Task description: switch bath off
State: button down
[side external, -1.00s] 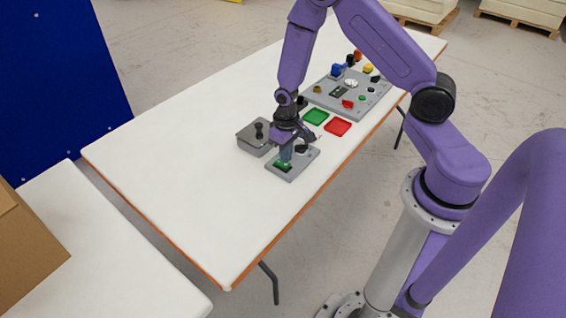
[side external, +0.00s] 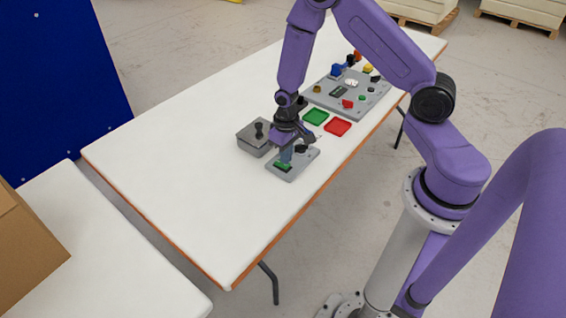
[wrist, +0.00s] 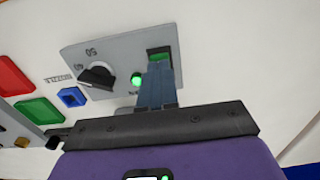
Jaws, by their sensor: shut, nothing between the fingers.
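A grey control panel (side external: 299,167) lies on the white table and also shows in the wrist view (wrist: 120,53). It carries a black dial (wrist: 97,78) beside the printed number 50, a bright green lamp (wrist: 136,79) that looks lit, and a green switch (wrist: 159,52). The switch also shows in the side view (side external: 282,166). My gripper (side external: 286,158) is shut and empty, its blue fingers (wrist: 158,68) pointing down right at the switch. They hide part of it, and I cannot tell whether they touch it. A grey lidded box (side external: 252,138), perhaps the bath, stands left of the panel.
A green tray (side external: 316,117) and a red tray (side external: 338,127) lie behind the panel. A larger grey board (side external: 350,92) with several knobs and buttons stands farther back. A blue nozzle-like part (wrist: 71,97) is near the panel. The table's front left is clear.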

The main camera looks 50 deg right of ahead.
jog(key=shift+f, duration=0.75)
dwell(0.4)
jog(key=shift+r, duration=3.55)
jog(key=s+a+r+n, duration=0.3)
jog(key=s+a+r, duration=0.2)
jog(key=a+r, duration=0.15)
jog(key=s+r+n, duration=0.4)
jog(key=s+r, duration=0.2)
jog(key=s, duration=0.4)
jog(key=s+a+r+n, duration=0.1)
jog(key=s+r+n, duration=0.4)
jog(key=s, duration=0.5)
jog(key=shift+a+r+n, duration=0.15)
jog(key=shift+r+n, duration=0.15)
jog(key=shift+r, duration=0.25)
jog(key=shift+w, duration=0.15)
